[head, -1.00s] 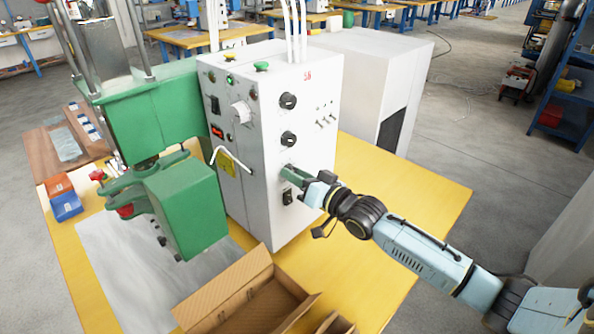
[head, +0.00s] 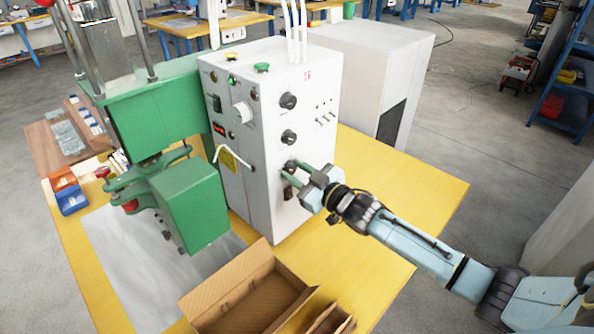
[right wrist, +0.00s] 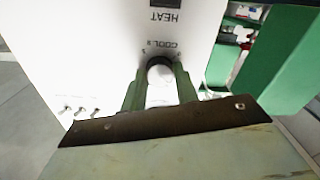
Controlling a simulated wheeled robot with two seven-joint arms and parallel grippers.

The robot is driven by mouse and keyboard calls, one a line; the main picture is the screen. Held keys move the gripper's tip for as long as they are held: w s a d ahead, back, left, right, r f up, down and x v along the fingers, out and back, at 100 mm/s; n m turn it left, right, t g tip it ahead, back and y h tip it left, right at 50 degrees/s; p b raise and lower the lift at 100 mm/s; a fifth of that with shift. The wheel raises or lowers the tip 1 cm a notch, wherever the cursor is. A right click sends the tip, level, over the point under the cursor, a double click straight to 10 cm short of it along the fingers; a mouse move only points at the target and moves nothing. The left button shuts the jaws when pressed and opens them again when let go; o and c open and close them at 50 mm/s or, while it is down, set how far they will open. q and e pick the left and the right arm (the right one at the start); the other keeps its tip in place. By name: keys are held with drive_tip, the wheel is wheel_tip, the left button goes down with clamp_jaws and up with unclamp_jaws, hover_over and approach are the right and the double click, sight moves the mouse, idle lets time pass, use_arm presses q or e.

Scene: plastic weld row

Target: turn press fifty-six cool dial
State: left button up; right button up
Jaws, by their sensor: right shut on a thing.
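The press has a white control box (head: 280,210) with a red number mark (head: 307,77) near its top. Its right face carries a column of black dials. In the right wrist view, the cool dial (right wrist: 160,75) sits under upside-down "COOL" lettering. My right gripper (head: 294,175) is shut on this dial, one green finger on each side, as the right wrist view also shows (right wrist: 160,92). The dial's pointer is hard to read. My left gripper is not in view.
Two more dials (head: 288,100) (head: 288,137) sit above, with small toggle switches (head: 325,118) to their right. The green press head (head: 190,205) stands left. An open cardboard box (head: 250,295) lies in front. The yellow table's right side is clear.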

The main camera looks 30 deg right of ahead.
drive_tip(key=shift+n, duration=0.3)
drive_tip(key=o, duration=1)
drive_tip(key=shift+c, duration=0.2)
drive_tip(key=v, duration=1.3)
drive_tip(key=shift+s, duration=0.2)
